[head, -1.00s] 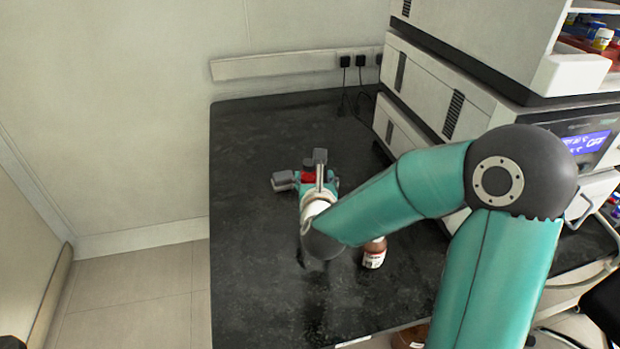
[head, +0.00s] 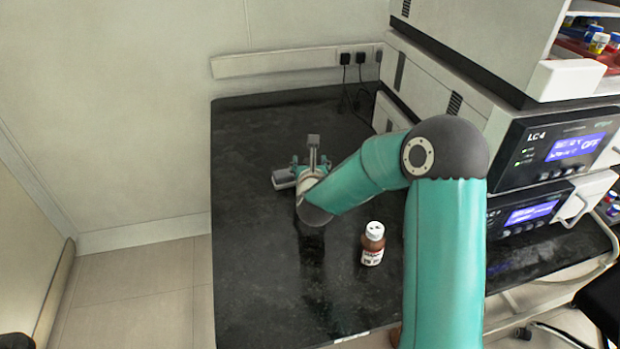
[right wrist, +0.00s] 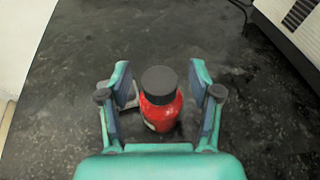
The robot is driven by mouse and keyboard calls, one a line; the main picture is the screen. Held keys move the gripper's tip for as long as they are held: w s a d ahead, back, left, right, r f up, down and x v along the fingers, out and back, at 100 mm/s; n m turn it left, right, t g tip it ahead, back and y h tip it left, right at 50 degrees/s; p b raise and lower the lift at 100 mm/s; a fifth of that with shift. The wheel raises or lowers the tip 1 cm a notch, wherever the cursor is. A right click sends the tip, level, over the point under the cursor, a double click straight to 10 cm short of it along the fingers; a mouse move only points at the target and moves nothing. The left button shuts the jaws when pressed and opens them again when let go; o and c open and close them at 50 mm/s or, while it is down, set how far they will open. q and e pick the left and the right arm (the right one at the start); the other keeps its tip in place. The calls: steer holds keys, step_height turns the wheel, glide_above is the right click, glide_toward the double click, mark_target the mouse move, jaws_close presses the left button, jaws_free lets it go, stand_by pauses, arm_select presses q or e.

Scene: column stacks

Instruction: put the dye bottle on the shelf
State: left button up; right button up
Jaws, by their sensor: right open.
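In the right wrist view a red bottle (right wrist: 161,112) with a dark grey cap stands upright on the black bench, a pale label partly showing. I take it for the dye bottle. My right gripper (right wrist: 160,70) is open, with one finger on each side of the bottle and visible gaps between. In the head view my right gripper (head: 310,161) is low over the bench, and my wrist hides the red bottle. An open shelf (head: 586,49) with a red tray of small capped bottles is at the upper right. My left gripper is not in view.
A brown bottle (head: 373,245) with a white cap stands on the bench (head: 250,270), right of my wrist. Stacked instruments (head: 555,150) with lit displays stand along the right. A grey block (head: 284,178) shows beside the gripper. The bench's left side is clear.

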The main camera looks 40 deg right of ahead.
jaws_close()
steer(key=shift+r, duration=0.15)
stand_by(0.4)
